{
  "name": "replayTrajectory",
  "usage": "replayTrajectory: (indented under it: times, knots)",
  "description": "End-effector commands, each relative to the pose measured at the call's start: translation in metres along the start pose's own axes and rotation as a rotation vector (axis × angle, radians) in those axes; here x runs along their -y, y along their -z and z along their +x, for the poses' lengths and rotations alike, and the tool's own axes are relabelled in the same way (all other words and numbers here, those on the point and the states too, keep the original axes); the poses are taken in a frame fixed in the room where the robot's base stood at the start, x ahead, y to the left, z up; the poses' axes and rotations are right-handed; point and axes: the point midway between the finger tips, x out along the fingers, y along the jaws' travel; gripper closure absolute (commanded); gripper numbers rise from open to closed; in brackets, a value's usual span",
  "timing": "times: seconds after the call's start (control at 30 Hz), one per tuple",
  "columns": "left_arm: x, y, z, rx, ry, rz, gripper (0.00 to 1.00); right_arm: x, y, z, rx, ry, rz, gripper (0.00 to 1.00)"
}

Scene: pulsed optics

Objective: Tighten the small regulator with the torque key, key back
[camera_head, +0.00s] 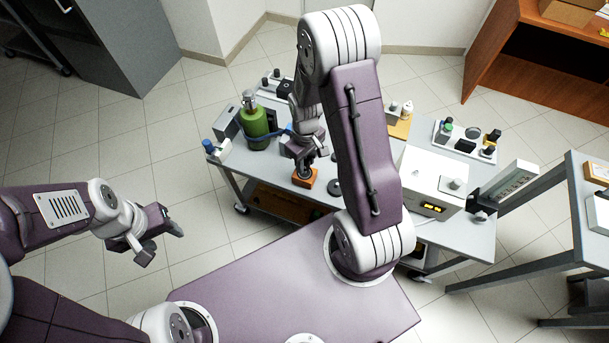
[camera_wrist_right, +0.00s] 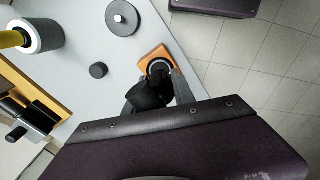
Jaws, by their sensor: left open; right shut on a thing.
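My right gripper (camera_head: 304,166) is low over the cart, right at a small orange block (camera_head: 306,178). In the right wrist view the fingers (camera_wrist_right: 165,82) are shut on a dark piece with a round end at the orange block (camera_wrist_right: 150,56). This piece appears to be the torque key; most of it is hidden by the fingers. I cannot tell whether it is still seated in the block. A green gas bottle (camera_head: 254,124) with a fitting on top stands at the cart's left; I cannot make out the small regulator for certain. My left gripper (camera_head: 144,236) is open and empty over the floor.
The grey cart top (camera_wrist_right: 80,50) holds a dark disc (camera_wrist_right: 122,17), a smaller dark puck (camera_wrist_right: 98,70) and a white instrument box (camera_head: 428,180) at the right. A tray of small parts (camera_head: 465,142) lies behind the box. My right arm hides the cart's middle.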

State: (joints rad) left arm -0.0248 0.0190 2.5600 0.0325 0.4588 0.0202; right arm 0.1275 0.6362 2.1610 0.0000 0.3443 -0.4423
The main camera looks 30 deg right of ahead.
Motion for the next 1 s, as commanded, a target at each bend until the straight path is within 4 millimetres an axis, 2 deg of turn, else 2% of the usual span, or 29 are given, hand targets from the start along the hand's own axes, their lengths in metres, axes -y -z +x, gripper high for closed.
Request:
replayTrajectory:
  times: [0.17,0.67,0.77,1.0]
  knots:
    - [0.000,0.000,-0.002,0.000,0.000,0.000,0.49,0.000,0.000,-0.002,0.001,0.001,0.000,1.00]
    - [-0.001,0.003,-0.026,0.000,0.000,0.000,0.49,0.001,0.000,-0.027,0.002,0.001,0.000,1.00]
    - [-0.001,0.003,-0.025,0.000,0.000,0.000,0.49,0.000,0.000,-0.025,0.001,0.001,0.000,1.00]
    - [-0.001,0.005,-0.052,0.000,0.000,0.000,0.49,0.000,0.000,-0.053,0.000,0.000,0.000,1.00]
